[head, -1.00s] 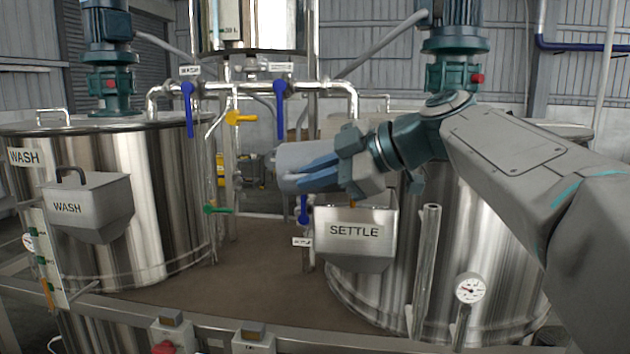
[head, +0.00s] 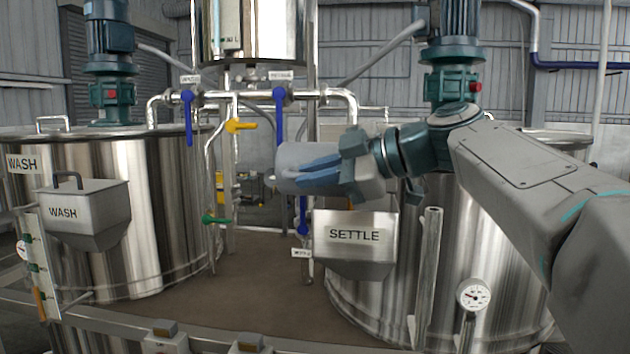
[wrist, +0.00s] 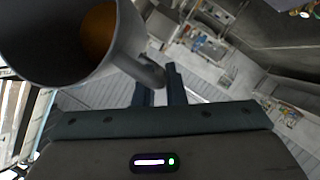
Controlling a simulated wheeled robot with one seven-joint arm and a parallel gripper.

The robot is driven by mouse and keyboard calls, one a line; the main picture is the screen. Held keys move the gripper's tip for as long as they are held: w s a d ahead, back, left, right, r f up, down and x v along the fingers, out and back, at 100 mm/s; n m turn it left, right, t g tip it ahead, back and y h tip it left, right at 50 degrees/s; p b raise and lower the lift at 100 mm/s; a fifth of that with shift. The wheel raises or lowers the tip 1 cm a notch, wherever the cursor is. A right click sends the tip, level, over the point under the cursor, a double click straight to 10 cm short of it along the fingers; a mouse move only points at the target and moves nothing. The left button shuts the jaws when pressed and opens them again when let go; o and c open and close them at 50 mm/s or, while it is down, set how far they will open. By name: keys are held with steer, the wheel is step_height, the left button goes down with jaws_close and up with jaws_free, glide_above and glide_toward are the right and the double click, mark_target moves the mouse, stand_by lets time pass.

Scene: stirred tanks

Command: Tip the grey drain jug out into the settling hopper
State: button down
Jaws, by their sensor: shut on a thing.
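The grey drain jug (head: 297,157) lies tilted well over in the head view, above and slightly left of the settling hopper. My gripper (head: 310,175) is shut on the jug, its blue-grey fingers along the jug's near side. In the wrist view the jug (wrist: 60,70) shows its open mouth with orange-brown contents inside, and my gripper (wrist: 160,88) is at its handle. The settling hopper (head: 355,262), a grey metal box marked SETTLE, hangs on the front of the right tank. Its opening is partly hidden behind its front wall and under my gripper.
The wash hopper (head: 85,213) hangs on the left tank (head: 150,220). Pipes with blue valve handles (head: 281,95), a yellow handle (head: 240,125) and a green handle (head: 215,220) stand between the tanks. A vertical metal tube (head: 428,265) and a dial gauge (head: 473,295) are right of the settling hopper.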

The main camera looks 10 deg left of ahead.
mark_target(322, 154)
steer(key=shift+d+r+m+t+y+b, duration=0.25)
steer(key=shift+y+b, duration=0.55)
steer(key=shift+b, duration=1)
steer(key=shift+d+r+m+t+y+b, duration=0.15)
steer(key=shift+r+y+b, duration=0.2)
steer(key=shift+y+b, duration=0.95)
steer(key=shift+d+r+b, duration=0.15)
steer(key=shift+r+b, duration=0.5)
steer(key=shift+b, duration=1.6)
steer(key=shift+p, duration=0.9)
steer(key=shift+a+f+h+p, duration=0.25)
steer(key=shift+f+h+p, duration=0.25)
steer(key=shift+p, duration=0.5)
steer(key=shift+f+b, duration=0.15)
steer(key=shift+b, duration=0.25)
steer(key=shift+d+y+b, duration=0.1)
steer(key=shift+y+b, duration=0.2)
steer(key=shift+b, duration=0.5)
